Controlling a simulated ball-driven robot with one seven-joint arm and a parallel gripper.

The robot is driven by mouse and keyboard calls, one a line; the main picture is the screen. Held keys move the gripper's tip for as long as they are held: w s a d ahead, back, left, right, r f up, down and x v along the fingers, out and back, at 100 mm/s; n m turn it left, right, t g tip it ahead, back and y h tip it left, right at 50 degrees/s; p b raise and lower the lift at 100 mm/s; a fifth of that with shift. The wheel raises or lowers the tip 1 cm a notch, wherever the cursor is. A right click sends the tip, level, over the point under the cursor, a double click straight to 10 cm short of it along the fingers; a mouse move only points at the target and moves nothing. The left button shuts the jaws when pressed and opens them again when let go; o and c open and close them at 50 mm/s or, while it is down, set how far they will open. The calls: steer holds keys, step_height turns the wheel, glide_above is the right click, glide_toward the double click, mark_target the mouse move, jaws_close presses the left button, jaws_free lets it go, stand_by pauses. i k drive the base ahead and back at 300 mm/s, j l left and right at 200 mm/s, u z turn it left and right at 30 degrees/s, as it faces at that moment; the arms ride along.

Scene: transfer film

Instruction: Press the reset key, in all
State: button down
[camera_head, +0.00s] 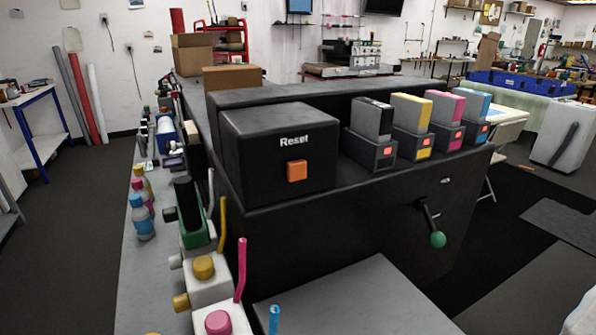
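The reset key is an orange square button (297,171) on the front face of a black box labelled "Reset" (265,150). The box stands on the left part of a large black machine (350,235). The key stands slightly out from the face, and nothing covers it or touches it. My gripper is not in view.
Black, yellow, magenta and cyan cartridges (411,112) stand in holders right of the box. A lever with a green knob (437,239) juts from the machine's front. Bottles and pots (204,268) with upright coloured tubes crowd the left. A grey surface (350,295) lies in front.

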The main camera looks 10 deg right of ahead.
mark_target(296, 170)
steer(key=k+j+u, duration=0.15)
steer(key=j+u, duration=0.2)
steer(key=k+j+u, duration=0.15)
steer(key=u, duration=0.25)
steer(key=j+u, duration=0.35)
steer(key=k+j, duration=0.05)
